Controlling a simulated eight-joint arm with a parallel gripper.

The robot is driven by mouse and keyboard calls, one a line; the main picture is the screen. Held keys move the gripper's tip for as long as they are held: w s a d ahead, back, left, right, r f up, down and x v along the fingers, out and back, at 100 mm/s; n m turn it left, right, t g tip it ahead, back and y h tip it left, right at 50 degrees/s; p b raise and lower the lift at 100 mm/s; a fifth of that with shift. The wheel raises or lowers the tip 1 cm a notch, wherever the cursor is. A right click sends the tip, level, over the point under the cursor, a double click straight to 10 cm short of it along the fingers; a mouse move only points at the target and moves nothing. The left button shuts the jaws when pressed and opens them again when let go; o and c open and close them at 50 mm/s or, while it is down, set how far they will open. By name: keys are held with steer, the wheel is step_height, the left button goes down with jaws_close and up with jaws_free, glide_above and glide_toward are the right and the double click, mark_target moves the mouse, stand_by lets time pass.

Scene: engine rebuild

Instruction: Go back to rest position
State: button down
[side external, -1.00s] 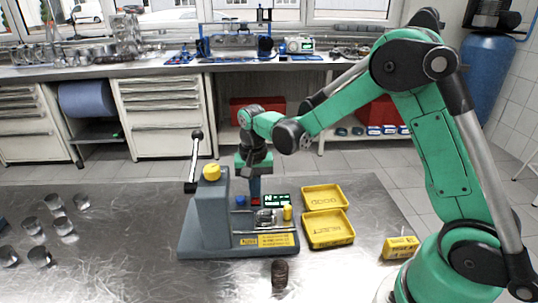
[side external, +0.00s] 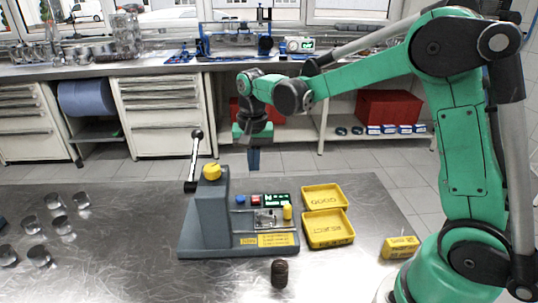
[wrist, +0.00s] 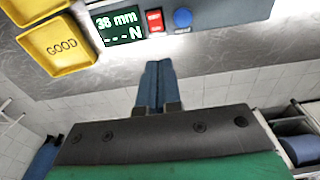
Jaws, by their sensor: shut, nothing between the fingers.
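My gripper (side external: 254,160) is shut and empty, raised above and behind the grey test machine. In the wrist view its two blue fingers (wrist: 157,80) are pressed together. The machine (side external: 215,225) stands on the metal table with a yellow knob and a black lever on its column. Its panel has a blue button (wrist: 183,18), a red button (wrist: 155,20) and a green display (wrist: 120,25) reading 38 or 36 mm and dashes with N. My gripper touches nothing.
Yellow trays marked GOOD (side external: 325,197) and REJECT (side external: 329,229) lie right of the machine. A yellow box (side external: 400,247) is near my base. A dark brown cylinder (side external: 280,274) stands in front. Several metal cylinders (side external: 62,224) are at left. The air around my gripper is clear.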

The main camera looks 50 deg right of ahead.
step_height(320, 180, up, 7)
steer(key=s+a+f+n+t, duration=0.1)
steer(key=s+a+n+t, duration=0.1)
steer(key=s, duration=0.4)
steer(key=s+a+f+n+t, duration=0.1)
steer(key=s+a+n+t, duration=0.1)
steer(key=s+n+t, duration=0.2)
steer(key=s+n, duration=0.1)
steer(key=n, duration=0.2)
steer(key=shift+s+f+t+y, duration=0.3)
steer(key=shift+s+f, duration=0.05)
